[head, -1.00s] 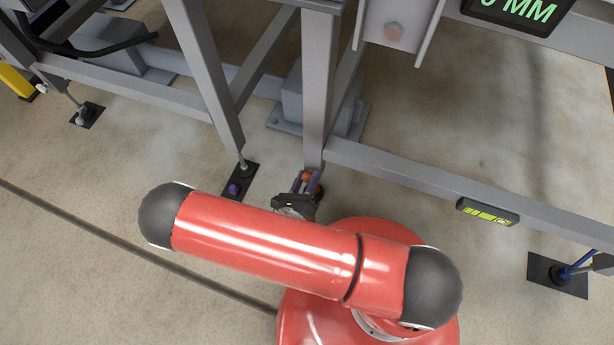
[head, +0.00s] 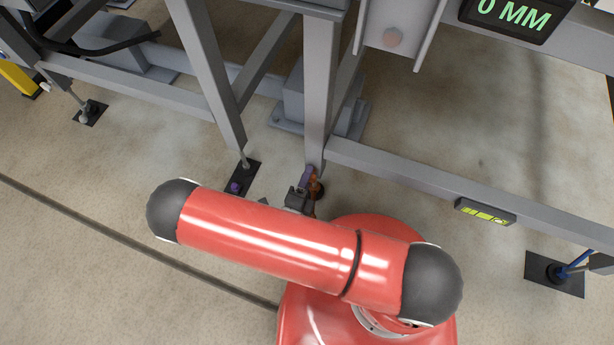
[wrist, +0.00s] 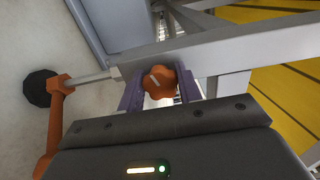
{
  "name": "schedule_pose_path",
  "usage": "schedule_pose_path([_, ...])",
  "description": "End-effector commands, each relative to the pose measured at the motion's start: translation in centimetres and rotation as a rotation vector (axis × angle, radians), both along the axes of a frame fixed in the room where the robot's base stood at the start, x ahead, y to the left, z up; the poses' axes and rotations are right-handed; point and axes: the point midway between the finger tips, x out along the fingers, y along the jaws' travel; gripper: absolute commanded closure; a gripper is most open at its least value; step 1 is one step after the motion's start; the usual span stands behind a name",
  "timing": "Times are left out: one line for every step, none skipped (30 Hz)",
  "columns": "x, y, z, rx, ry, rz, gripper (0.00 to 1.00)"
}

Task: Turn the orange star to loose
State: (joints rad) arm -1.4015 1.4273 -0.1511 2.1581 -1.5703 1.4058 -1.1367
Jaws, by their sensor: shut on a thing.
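The orange star (wrist: 160,82) is a lobed knob on the frame's leg, with a pale mark on its face, in the middle of the wrist view. My gripper (wrist: 160,92) has its purple fingers on either side of the star and is shut on it. In the head view my gripper (head: 309,178) is at the foot of the grey leg, small and partly behind my red arm. The star itself is hard to make out there.
The grey frame's lower beam (head: 400,178) carries a yellow-green level (head: 485,212). A display (head: 515,18) reads 0 MM.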

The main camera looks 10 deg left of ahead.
Motion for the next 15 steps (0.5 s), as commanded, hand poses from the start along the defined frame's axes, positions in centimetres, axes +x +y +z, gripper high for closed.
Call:
schedule_pose_path([-0.08,0.05,-0.09,-0.042,0.014,0.001,0.88])
schedule_pose_path([-0.08,0.05,-0.11,-0.069,0.022,0.001,0.88])
schedule_pose_path([-0.09,0.05,-0.13,-0.106,0.032,0.001,0.88])
schedule_pose_path([-0.08,0.05,-0.14,-0.133,0.039,0.001,0.88])
schedule_pose_path([-0.08,0.05,-0.16,-0.161,0.046,0.001,0.88])
schedule_pose_path([-0.09,0.04,-0.18,-0.198,0.056,0.001,0.88])
schedule_pose_path([-0.09,0.04,-0.19,-0.225,0.063,0.001,0.88])
schedule_pose_path([-0.09,0.04,-0.21,-0.252,0.071,0.001,0.88])
schedule_pose_path([-0.09,0.04,-0.23,-0.290,0.081,0.001,0.88])
schedule_pose_path([-0.09,0.03,-0.25,-0.317,0.088,0.001,0.88])
schedule_pose_path([-0.09,0.03,-0.26,-0.344,0.095,0.001,0.88])
schedule_pose_path([-0.10,0.03,-0.28,-0.382,0.105,0.001,0.88])
schedule_pose_path([-0.10,0.02,-0.30,-0.409,0.113,0.002,0.88])
schedule_pose_path([-0.10,0.02,-0.31,-0.436,0.120,0.002,0.88])
schedule_pose_path([-0.10,0.01,-0.33,-0.473,0.130,0.002,0.88])
